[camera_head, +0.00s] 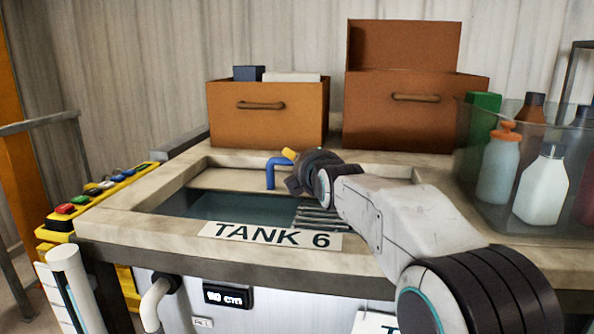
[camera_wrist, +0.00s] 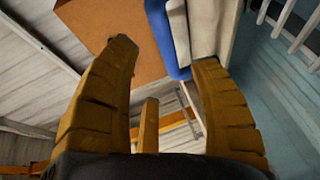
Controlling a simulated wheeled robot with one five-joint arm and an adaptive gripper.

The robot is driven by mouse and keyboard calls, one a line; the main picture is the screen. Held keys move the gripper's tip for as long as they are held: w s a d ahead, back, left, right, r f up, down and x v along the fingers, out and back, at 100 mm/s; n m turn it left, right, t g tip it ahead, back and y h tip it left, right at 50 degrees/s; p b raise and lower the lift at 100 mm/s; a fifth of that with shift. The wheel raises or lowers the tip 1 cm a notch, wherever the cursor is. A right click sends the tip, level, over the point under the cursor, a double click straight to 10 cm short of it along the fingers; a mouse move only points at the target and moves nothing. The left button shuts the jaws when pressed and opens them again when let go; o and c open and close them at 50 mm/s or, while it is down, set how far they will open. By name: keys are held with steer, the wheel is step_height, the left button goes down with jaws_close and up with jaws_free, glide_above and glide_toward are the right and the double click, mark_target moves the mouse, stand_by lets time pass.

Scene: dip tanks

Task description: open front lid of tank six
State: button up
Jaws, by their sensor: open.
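Tank six (camera_head: 120,222) has a pale rim and a "TANK 6" label on its front edge. Dark liquid (camera_head: 225,207) shows in its opening. A pale panel (camera_head: 230,180), apparently the lid, lies at the back of the opening, with a blue handle (camera_head: 271,174) rising beside it. In the wrist view the blue handle (camera_wrist: 160,35) runs along a pale edge (camera_wrist: 208,25), in the gap beyond my fingertips. My gripper (camera_head: 289,154) is at the handle's top; its yellow fingers (camera_wrist: 165,60) are apart and empty. My arm hides the tank's right side. Contact with the handle cannot be told.
Two brown boxes (camera_head: 265,125) (camera_head: 415,110) stand behind the opening. A clear bin of bottles (camera_head: 468,185) stands on the right. A metal grate (camera_head: 320,214) lies under my arm. A yellow button panel (camera_head: 60,225) and railing (camera_head: 40,124) are on the left.

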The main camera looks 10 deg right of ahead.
steer(key=shift+w+f+p, duration=0.1)
steer(key=shift+w+f, duration=0.2)
steer(key=shift+w, duration=0.9)
steer(key=shift+w+f+p, duration=0.15)
steer(key=shift+w+f, duration=0.1)
steer(key=shift+w, duration=0.95)
steer(key=shift+w+f+p, duration=0.1)
steer(key=shift+w+f, duration=0.2)
steer(key=shift+w, duration=0.9)
jaws_close()
